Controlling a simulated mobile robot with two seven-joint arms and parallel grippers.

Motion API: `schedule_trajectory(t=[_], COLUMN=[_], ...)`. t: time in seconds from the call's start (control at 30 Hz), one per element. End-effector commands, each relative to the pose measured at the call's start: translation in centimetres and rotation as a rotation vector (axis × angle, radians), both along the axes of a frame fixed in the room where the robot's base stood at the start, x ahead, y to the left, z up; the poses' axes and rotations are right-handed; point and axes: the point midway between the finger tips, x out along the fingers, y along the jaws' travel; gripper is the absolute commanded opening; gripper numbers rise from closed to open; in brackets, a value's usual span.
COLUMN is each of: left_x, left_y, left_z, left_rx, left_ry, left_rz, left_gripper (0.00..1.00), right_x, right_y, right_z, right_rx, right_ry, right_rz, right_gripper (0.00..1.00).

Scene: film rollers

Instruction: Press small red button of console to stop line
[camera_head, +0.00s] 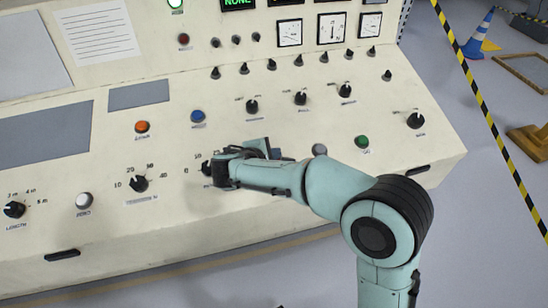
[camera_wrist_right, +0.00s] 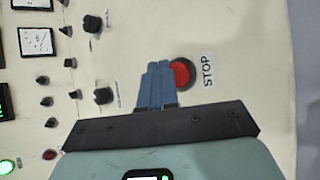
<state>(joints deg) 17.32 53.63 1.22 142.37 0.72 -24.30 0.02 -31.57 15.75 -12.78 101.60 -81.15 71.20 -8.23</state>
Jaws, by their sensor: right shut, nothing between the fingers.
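The console (camera_head: 330,195) is a cream sloped panel with knobs and buttons. In the right wrist view a red button (camera_wrist_right: 182,73) stands beside the printed word STOP. It is not visible in the head view, where my right arm covers part of the panel. A smaller dark red button (camera_head: 183,39) is on the upper panel, and it also shows in the wrist view (camera_wrist_right: 49,154). My right gripper (camera_wrist_right: 158,68) is shut and empty, its blue fingertips just left of the STOP button; I cannot tell whether they touch it. In the head view the gripper (camera_head: 262,147) is low over the panel. My left gripper is out of view.
An orange button (camera_head: 142,127), a blue button (camera_head: 198,116), a green button (camera_head: 362,142) and a white button (camera_head: 83,200) are on the panel. Several black knobs surround the gripper. A striped tape line (camera_head: 487,115) and a cone (camera_head: 479,38) are on the floor right of the console.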

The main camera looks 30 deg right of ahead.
Motion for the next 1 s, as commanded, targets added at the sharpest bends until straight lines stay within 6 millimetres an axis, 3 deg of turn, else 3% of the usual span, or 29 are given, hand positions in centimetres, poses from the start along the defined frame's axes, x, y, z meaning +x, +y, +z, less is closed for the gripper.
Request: schedule_trajectory(t=[1.0], left_x=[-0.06], left_y=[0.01], left_z=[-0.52], left_rx=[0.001], left_ry=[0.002], left_rz=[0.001], left_gripper=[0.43], right_x=[0.2], right_y=[-0.05], right_z=[-0.88], right_rx=[0.0], right_ry=[0.0], right_rz=[0.0], right_gripper=[0.0])
